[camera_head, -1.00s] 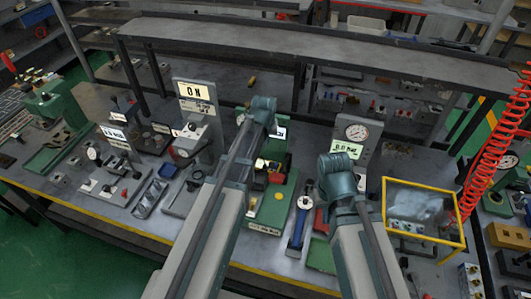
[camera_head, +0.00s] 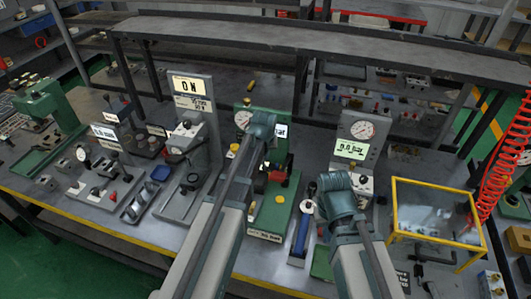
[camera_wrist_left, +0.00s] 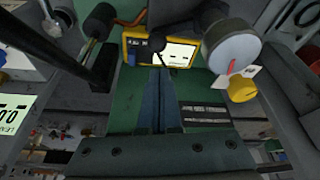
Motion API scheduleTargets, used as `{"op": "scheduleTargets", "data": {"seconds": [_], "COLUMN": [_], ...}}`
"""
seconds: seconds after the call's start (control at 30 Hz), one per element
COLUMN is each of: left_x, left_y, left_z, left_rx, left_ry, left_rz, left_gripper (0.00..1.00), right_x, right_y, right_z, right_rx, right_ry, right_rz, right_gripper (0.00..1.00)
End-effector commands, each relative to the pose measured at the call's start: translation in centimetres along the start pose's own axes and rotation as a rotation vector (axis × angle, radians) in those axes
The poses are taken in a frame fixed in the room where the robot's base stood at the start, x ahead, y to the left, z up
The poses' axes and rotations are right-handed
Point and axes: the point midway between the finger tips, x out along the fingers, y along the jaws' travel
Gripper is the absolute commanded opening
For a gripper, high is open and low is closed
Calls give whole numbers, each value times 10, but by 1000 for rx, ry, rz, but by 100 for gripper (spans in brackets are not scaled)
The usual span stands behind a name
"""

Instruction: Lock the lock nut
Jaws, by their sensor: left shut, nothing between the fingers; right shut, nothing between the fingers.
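A green valve block with a round gauge (camera_head: 243,119) and a yellow knob (camera_head: 279,199) stands mid-bench, partly behind my left arm. In the left wrist view, my left gripper (camera_wrist_left: 160,72) is shut and empty, its two dark fingers together in front of a green panel (camera_wrist_left: 210,92). A pale round gauge (camera_wrist_left: 235,53) with a red needle and a yellow knob (camera_wrist_left: 242,88) are right of the fingertips. My right gripper (camera_head: 322,190) is shut and empty around the block's right side, its fingers hard to make out. I cannot pick out the lock nut for certain.
A grey stand with an "ON" display (camera_head: 187,85) is on the left and a gauge stand with a green readout (camera_head: 350,148) on the right. A blue-handled tool (camera_head: 302,232) lies by the block. A yellow-framed clear guard (camera_head: 435,212) is at right, beside a red coiled hose (camera_head: 505,155).

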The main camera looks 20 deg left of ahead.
Motion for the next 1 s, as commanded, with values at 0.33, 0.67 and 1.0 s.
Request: {"op": "scheduleTargets", "data": {"seconds": [0.33, 0.67, 1.0], "left_x": [-4, -5, -6], "left_y": [0, 0, 2], "left_z": [16, 18, 21], "left_rx": [0, 25, 81], "left_ry": [0, 0, 0], "left_rz": [0, 9, 30], "left_gripper": [0, 0, 0], "right_x": [2, 2, 2], "right_y": [0, 0, 0], "right_z": [0, 0, 0], "right_rx": [0, 0, 0], "right_ry": [0, 0, 0], "right_rz": [0, 0, 0], "right_gripper": [0, 0, 0]}}
